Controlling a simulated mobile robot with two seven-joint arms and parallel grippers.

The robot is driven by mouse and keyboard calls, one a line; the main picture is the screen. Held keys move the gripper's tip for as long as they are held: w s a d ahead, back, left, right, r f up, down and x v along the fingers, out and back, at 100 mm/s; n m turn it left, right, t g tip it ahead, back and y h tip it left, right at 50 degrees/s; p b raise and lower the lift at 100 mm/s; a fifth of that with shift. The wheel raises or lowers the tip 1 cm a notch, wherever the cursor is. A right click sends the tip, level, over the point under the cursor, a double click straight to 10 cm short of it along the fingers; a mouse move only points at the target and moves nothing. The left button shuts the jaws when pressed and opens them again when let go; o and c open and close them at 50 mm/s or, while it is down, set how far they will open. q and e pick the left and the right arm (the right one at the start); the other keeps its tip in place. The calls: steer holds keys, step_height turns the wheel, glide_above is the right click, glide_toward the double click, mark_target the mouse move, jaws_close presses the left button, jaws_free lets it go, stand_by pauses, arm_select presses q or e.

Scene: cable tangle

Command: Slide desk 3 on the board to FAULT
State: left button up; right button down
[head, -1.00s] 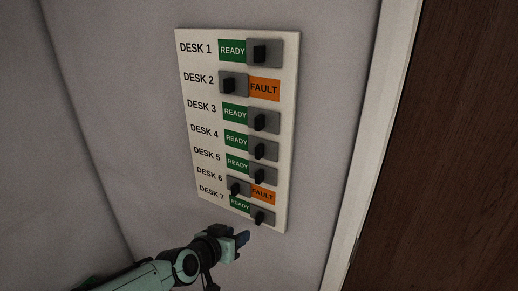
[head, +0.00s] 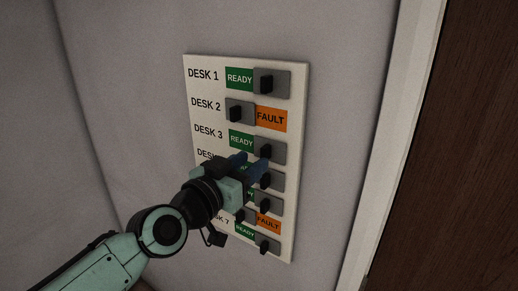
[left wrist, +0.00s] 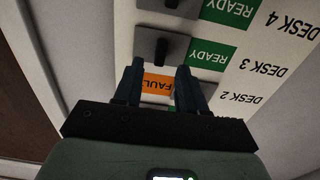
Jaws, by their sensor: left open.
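The white board (head: 298,130) hangs on the wall, with a column of desk sliders. The desk 3 slider's dark knob (head: 266,149) stands on a grey cover at the right of its row, and the green READY label (head: 241,140) shows at the left. In the left wrist view the same knob (left wrist: 162,49) appears upside down, beyond the fingertips and roughly between them. My left gripper (head: 253,160) is open in front of the board, just below the desk 3 row, hiding parts of the desk 4 to 6 rows. Contact with the knob cannot be told. My right gripper is not in view.
Desk 2's slider (head: 238,113) is at the left, showing an orange FAULT label (head: 271,119). Desk 1's slider (head: 270,83) is at the right, showing READY. A pale frame (head: 383,130) and brown panel (head: 460,150) stand to the right. The wall left of the board is bare.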

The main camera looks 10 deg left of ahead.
mark_target(262, 154)
arm_select(q)
steer(key=x, duration=0.4)
steer(key=shift+w+p, duration=0.1)
steer(key=shift+p, duration=0.3)
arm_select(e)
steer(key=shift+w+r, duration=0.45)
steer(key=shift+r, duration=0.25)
